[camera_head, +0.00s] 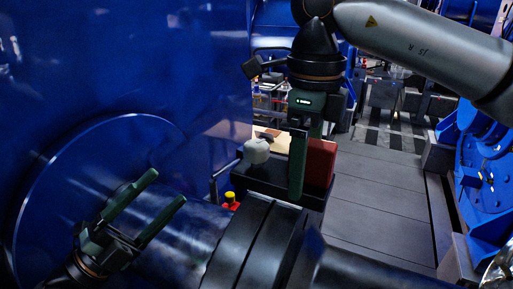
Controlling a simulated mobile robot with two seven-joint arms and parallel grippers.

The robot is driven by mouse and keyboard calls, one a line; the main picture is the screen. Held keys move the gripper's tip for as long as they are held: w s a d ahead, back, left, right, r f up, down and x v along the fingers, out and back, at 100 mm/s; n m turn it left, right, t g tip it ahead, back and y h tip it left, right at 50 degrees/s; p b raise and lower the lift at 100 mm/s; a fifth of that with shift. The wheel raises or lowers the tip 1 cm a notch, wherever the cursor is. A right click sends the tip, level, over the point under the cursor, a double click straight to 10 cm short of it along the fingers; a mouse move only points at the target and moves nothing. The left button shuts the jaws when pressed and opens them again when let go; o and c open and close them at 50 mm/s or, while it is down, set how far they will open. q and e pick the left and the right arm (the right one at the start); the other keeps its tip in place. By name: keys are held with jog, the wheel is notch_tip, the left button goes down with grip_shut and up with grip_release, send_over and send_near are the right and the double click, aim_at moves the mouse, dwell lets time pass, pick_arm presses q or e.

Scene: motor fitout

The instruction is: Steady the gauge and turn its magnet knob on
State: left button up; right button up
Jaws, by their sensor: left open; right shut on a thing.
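My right gripper (297,190) points down at the middle, its green fingers in front of a red block (321,161). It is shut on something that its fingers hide. A pale rounded piece (256,151) with a thin dark rod sits just left of the fingers. It may be part of the gauge, but I cannot tell for sure. A small red piece with a yellow top (230,198) stands lower left of it. I cannot make out the magnet knob. My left gripper (166,188) is open and empty at lower left, apart from these things.
A large blue housing (120,60) with a round shiny face fills the left. A thick dark cylinder (240,245) lies across the bottom middle. A dark tray (262,178) is under the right gripper. Grey floor (385,190) is clear to the right, beside blue machinery (485,170).

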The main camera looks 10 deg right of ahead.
aim_at(245, 151)
pick_arm(q)
jog(key=s+d+r+m+g+y, duration=0.1)
jog(key=d+r+m+g, duration=0.3)
jog(key=m, duration=0.8)
jog(key=d+r+m+g+y, duration=0.1)
jog(key=r+m+g, duration=0.3)
jog(key=m, duration=0.7)
jog(key=shift+g, duration=0.6)
jog(key=x, duration=0.7)
jog(key=f+x, duration=0.1)
jog(key=x, duration=0.3)
jog(key=shift+w+d, duration=0.1)
jog(key=shift+d, duration=0.15)
jog(key=shift+c, duration=0.3)
grip_shut()
